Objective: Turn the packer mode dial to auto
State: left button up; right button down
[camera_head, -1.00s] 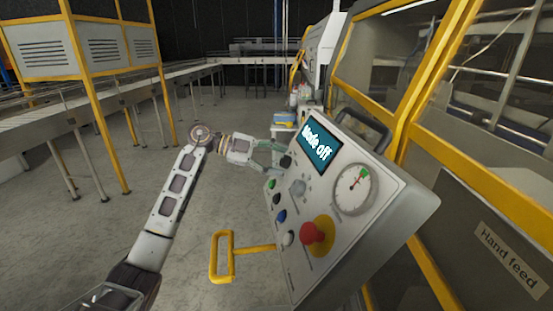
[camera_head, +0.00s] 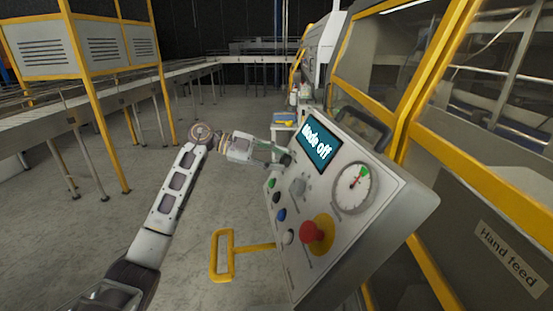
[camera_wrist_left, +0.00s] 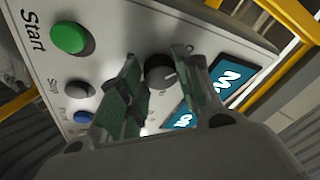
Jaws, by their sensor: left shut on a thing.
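The mode dial (camera_wrist_left: 160,73) is a round black knob with a pale pointer line, on the sloping grey control panel (camera_head: 375,215). In the head view it is a dark knob by the screen's left edge, mostly hidden by my fingers. My left gripper (camera_head: 283,157) reaches it from the left. In the left wrist view the green-padded fingers of my left gripper (camera_wrist_left: 157,58) stand on both sides of the dial, shut on it. The screen (camera_head: 320,143) reads "Mode off". The lettering by the dial is too small to read. My right gripper is not in view.
A yellow handle (camera_head: 222,257) juts out at lower left. Open floor lies left of the panel.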

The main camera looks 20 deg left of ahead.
pick_arm(q)
jog(key=shift+m, duration=0.4)
jog(key=m+g, duration=0.1)
jog(key=m, duration=0.1)
jog(key=m+y, duration=0.1)
jog(key=m, duration=0.2)
jog(key=shift+w+r+g, duration=0.15)
jog(key=shift+g, duration=0.25)
jog(key=m+y+b, duration=0.1)
jog(key=m, duration=0.4)
jog(key=shift+d+r+g, duration=0.1)
jog(key=shift+r+g, duration=0.05)
jog(key=shift+g, duration=0.15)
jog(key=m+y, duration=0.1)
jog(key=m, duration=0.3)
jog(key=shift+d+r+y+b, duration=0.1)
jog(key=shift+y+b, duration=0.25)
jog(key=shift+y, duration=0.05)
jog(key=m+y+b, duration=0.1)
jog(key=m, duration=0.3)
jog(key=shift+d+r, duration=0.1)
jog(key=shift+d, duration=0.05)
jog(key=shift+m, duration=0.3)
jog(key=o, duration=1)
jog(key=shift+o, duration=0.2)
jog(key=shift+r, duration=0.1)
